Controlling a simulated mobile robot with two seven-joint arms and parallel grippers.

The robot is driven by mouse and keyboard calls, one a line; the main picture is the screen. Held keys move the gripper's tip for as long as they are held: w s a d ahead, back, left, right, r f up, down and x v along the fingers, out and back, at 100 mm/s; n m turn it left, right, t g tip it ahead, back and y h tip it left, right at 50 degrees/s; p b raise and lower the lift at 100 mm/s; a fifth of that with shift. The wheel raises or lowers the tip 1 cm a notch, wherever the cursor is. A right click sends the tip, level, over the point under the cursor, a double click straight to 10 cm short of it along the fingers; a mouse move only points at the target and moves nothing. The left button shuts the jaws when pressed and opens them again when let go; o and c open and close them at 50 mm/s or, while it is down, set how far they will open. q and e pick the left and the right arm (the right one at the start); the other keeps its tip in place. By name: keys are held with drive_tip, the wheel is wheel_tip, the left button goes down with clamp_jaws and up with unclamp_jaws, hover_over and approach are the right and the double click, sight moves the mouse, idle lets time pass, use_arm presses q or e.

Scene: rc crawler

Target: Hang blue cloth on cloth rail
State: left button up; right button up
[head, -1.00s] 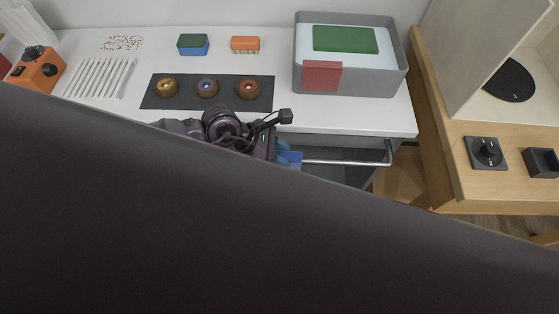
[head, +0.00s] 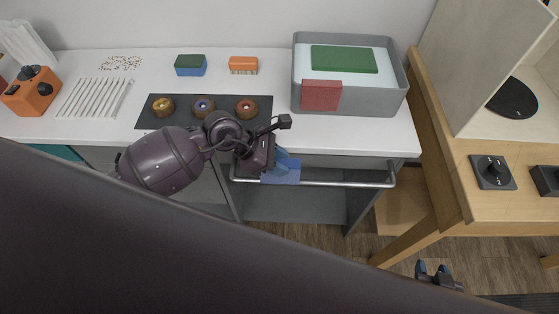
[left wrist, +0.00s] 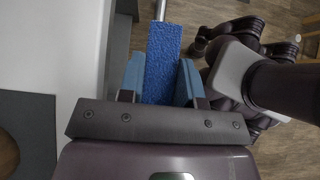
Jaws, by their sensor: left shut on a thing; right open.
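The blue cloth (head: 279,178) is at the metal cloth rail (head: 340,184) on the front of the white counter. My left gripper (head: 287,164) is over the rail and shut on the cloth. In the left wrist view the textured cloth (left wrist: 163,62) sits between the two light blue fingers, and the rail (left wrist: 160,9) runs up to the cloth's far end. Whether the cloth drapes over both sides of the rail is hidden. My right gripper (head: 436,274) is low at the right, empty and open, away from the rail.
On the counter are a grey bin (head: 298,90) with a green and a red item, a dark mat (head: 145,122) with 3 round brown pieces, two sponges, and an orange box (head: 33,94). A wooden table (head: 490,215) stands right. Open floor lies below the rail's right end.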

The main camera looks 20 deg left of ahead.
sight(279, 179)
use_arm(q)
wheel_tip(279, 179, down, 2)
drive_tip(key=shift+b, duration=0.5)
drive_tip(key=shift+f+b, duration=0.35)
drive_tip(key=shift+f, duration=0.2)
drive_tip(key=shift+f+b, duration=1.05)
drive_tip(key=shift+f, duration=1.1)
drive_tip(key=shift+f+b, duration=0.2)
drive_tip(key=shift+b, duration=0.1)
use_arm(e)
wheel_tip(279, 179, down, 5)
drive_tip(key=shift+a+r, duration=0.1)
drive_tip(key=shift+a, duration=0.05)
drive_tip(key=shift+s, duration=0.2)
use_arm(q)
drive_tip(key=o, duration=1)
use_arm(e)
drive_tip(key=shift+s, duration=0.1)
